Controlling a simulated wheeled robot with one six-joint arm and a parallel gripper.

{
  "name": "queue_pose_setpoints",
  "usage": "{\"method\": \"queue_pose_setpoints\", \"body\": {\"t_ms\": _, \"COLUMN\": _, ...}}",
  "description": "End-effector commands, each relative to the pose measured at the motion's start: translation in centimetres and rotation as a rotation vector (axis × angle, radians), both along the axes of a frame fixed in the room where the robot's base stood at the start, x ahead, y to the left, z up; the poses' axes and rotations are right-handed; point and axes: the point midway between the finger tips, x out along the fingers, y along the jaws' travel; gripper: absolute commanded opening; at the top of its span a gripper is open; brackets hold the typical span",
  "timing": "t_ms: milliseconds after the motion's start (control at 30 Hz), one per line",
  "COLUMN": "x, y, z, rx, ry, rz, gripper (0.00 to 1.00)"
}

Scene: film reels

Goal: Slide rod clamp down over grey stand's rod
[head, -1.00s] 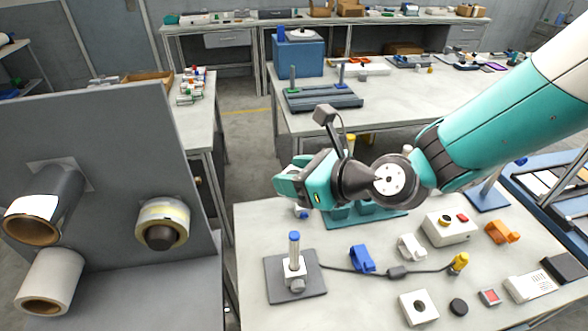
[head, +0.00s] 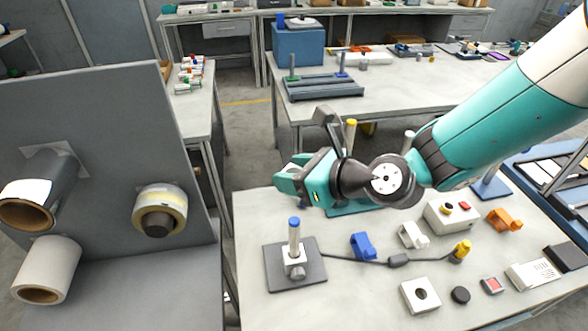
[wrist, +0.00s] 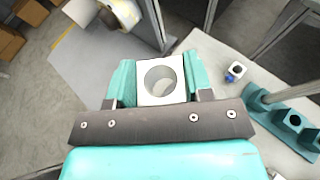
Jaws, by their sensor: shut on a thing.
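The rod clamp (wrist: 160,81) is a pale block with a round through-hole, held between the teal fingers of my gripper (wrist: 160,88) in the wrist view. In the head view my gripper (head: 290,176) is in the air above the back left of the near table, and the clamp is hard to make out there. The grey stand (head: 312,276) has a dark flat base, an upright rod (head: 294,237) with a blue top, and a pale block with a knob low around the rod. It stands nearer the camera than my gripper, and the clamp is apart from it.
A grey upright board (head: 100,130) with tape rolls (head: 160,212) stands at left. A blue clip (head: 362,246), white clip (head: 412,236), cable (head: 398,260) and button box (head: 450,214) lie right of the stand. A teal holed block (wrist: 290,122) shows in the wrist view.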

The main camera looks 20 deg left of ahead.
Motion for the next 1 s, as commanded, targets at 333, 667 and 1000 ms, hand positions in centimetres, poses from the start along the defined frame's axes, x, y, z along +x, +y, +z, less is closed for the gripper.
{"method": "queue_pose_setpoints", "body": {"t_ms": 333, "x": 0.0, "y": 0.0, "z": -1.9, "rx": 0.001, "ry": -0.002, "rz": -0.001, "gripper": 0.18}}
{"method": "queue_pose_setpoints", "body": {"t_ms": 667, "x": 0.0, "y": 0.0, "z": -3.5, "rx": 0.001, "ry": -0.002, "rz": -0.001, "gripper": 0.18}}
{"method": "queue_pose_setpoints", "body": {"t_ms": 1000, "x": 0.0, "y": 0.0, "z": -3.5, "rx": 0.002, "ry": -0.002, "rz": -0.001, "gripper": 0.18}}
